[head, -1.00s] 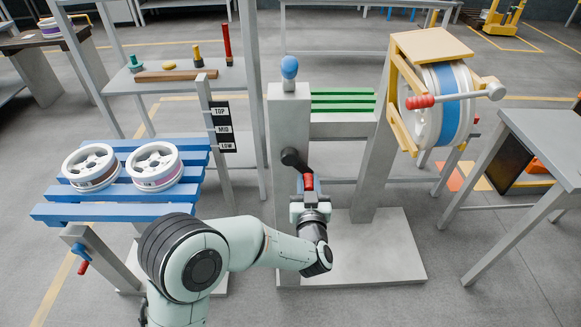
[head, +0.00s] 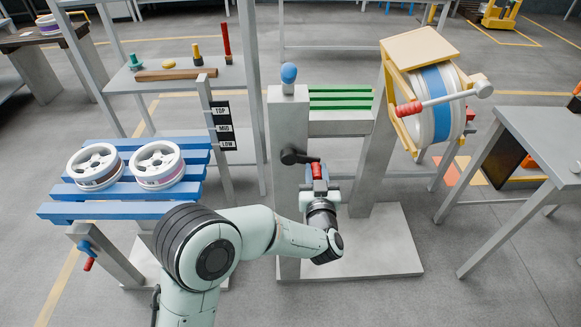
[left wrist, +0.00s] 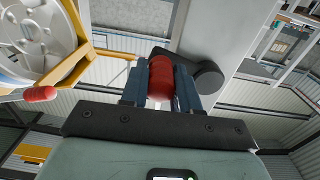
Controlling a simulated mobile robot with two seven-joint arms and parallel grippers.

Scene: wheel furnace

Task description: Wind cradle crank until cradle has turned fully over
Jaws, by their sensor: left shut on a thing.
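The crank (head: 291,157) has a dark hub and arm on the front of the grey post, with a red grip (head: 317,171). Its arm points right and slightly down. My left gripper (head: 318,179) is shut around the red grip; in the left wrist view the grip (left wrist: 161,79) sits between the two fingers. The yellow cradle (head: 424,46) stands tilted at the right of the stand and holds a white wheel (head: 443,122) with a blue band. The cradle and wheel also show partly in the left wrist view, upper left. My right gripper is out of view.
A rod with a red grip (head: 408,109) sticks out in front of the cradle. Green slats (head: 340,98) lie between the posts. Two white wheels lie on a blue slatted rack (head: 115,211) at left. A grey table (head: 540,135) stands at right.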

